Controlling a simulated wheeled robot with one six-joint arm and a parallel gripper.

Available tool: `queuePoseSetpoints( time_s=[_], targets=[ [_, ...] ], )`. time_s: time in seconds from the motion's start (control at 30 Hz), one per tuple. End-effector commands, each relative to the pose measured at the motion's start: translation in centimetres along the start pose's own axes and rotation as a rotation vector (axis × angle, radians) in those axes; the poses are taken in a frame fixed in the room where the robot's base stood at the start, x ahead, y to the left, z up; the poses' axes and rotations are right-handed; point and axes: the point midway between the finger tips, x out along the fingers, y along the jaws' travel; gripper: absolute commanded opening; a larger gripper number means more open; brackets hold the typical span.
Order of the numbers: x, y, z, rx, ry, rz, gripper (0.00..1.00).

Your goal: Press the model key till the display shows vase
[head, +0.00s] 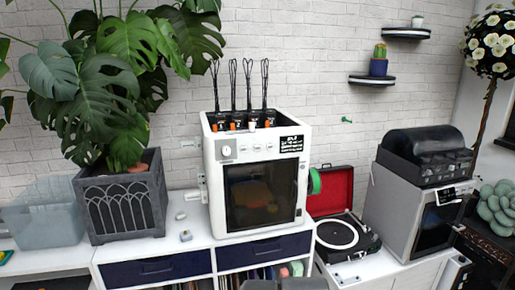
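A white 3D printer (214,185) stands on the white cabinet in the middle of the head view. Its dark front window (260,200) shows blurred coloured shapes inside. A black display (292,144) with white text is at the upper right of its front; the text is too small to read. A round knob (227,151) is at the upper left of the front, and small marks between knob and display may be keys. I cannot tell which is the model key. My gripper is not clearly seen; only dark grey shapes show at the bottom edge.
A potted plant (125,205) and a translucent bin (45,215) stand left of the printer. A red-lidded record player (345,235) and a grey machine with a small display (447,196) are at the right. Small pale objects (185,236) lie on the cabinet (200,240).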

Motion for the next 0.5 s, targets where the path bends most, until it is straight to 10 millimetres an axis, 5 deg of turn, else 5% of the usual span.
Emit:
queuePoseSetpoints(
  time_s=[0.03, 0.2, 0.5],
  targets=[
    [0.00, 0.00, 0.00, 0.000, 0.000, 0.000, 0.34],
    [0.00, 0.00, 0.00, 0.000, 0.000, 0.000, 0.01],
    [0.00, 0.00, 0.00, 0.000, 0.000, 0.000, 0.00]
  ],
)
